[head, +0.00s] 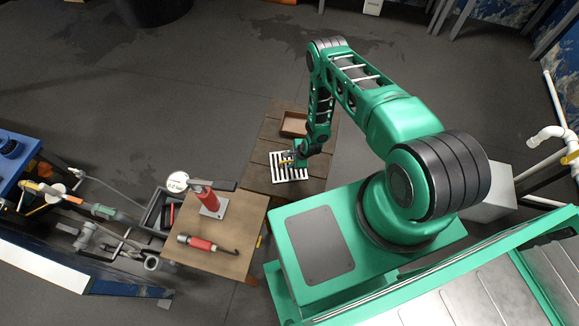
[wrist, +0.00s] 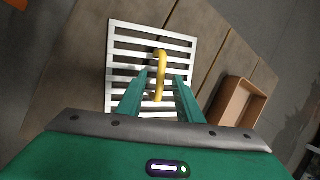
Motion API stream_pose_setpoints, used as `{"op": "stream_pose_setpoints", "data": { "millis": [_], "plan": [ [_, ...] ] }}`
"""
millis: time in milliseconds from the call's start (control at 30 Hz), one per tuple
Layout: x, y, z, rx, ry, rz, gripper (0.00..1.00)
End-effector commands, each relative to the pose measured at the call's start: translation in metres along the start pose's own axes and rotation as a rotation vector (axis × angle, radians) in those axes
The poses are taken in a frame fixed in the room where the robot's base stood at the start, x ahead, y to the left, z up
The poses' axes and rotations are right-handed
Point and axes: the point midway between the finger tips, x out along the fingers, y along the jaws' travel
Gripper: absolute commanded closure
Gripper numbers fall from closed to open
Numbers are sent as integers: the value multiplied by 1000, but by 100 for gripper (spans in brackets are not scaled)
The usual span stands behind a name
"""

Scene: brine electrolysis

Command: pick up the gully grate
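The gully grate is a white slatted square plate (head: 290,176) lying flat on the dark wooden table in the head view. It also shows in the wrist view (wrist: 122,45), with an upright yellow handle (wrist: 161,66) at its middle. My gripper (wrist: 160,76) is open, its two green fingers pointing at the grate. The handle appears between the fingers, with a gap on each side. I cannot tell how far down the fingertips reach along it. In the head view my gripper (head: 290,157) is over the grate and hides part of it.
A brown open box (wrist: 237,101) stands on the table (head: 258,150) to the right of the grate in the wrist view. A lighter workbench (head: 225,250) with a red stand (head: 208,201) and a red-handled tool (head: 202,243) is at lower left in the head view.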

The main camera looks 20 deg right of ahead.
Motion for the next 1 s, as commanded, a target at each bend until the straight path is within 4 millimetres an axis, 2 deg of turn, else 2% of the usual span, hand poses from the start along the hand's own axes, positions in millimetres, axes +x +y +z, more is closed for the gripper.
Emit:
{"op": "stream_pose_setpoints", "data": {
  "millis": [133,400,433,567,1000],
  "plan": [
    [14,1,0,0,0,1,67],
    [16,0,-1,1,1,1,67],
    [16,0,-1,1,1,1,70],
    [16,0,-1,1,0,1,100],
    [16,1,0,2,0,2,100]
  ]
}}
